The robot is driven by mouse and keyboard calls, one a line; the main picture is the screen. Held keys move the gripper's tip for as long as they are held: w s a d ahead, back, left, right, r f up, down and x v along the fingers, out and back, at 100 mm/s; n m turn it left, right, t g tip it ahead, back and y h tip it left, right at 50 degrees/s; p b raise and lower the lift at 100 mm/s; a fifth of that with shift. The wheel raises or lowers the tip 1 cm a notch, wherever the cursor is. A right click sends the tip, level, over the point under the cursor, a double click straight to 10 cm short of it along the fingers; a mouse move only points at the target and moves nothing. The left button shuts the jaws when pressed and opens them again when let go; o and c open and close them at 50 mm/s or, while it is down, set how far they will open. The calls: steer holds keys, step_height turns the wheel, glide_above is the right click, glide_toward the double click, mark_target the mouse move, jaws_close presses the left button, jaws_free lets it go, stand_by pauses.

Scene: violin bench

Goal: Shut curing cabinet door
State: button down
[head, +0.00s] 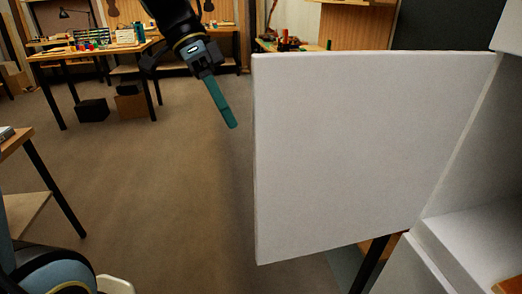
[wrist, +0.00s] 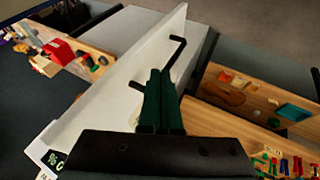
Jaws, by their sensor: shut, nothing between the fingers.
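The curing cabinet door (head: 370,150) is a plain white panel that stands open, swung out from the white cabinet (head: 485,235) at the right of the head view. My gripper (head: 232,124) is just left of the door's free edge, its teal fingers together and pointing down, empty. In the wrist view my shut fingers (wrist: 160,76) lie over the white door (wrist: 110,88), which runs diagonally behind them. A dark bent handle (wrist: 178,50) shows beside the fingertips, partly hidden by them. I cannot tell whether the fingers touch door or handle.
A workbench (head: 90,52) with small items stands at the far left, with dark and brown boxes (head: 92,110) below. A nearer table (head: 22,140) is at the left edge. Open floor (head: 160,190) lies left of the door. A violin-shaped piece (wrist: 222,93) lies on a wooden bench.

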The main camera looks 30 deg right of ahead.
mark_target(262, 159)
steer(key=shift+m+g, duration=0.3)
steer(key=shift+m, duration=0.3)
steer(key=x, duration=0.3)
steer(key=p+x, duration=0.1)
steer(key=x, duration=0.2)
steer(key=s+d+r+p+x, duration=0.1)
steer(key=x, duration=0.3)
steer(key=shift+s, duration=0.1)
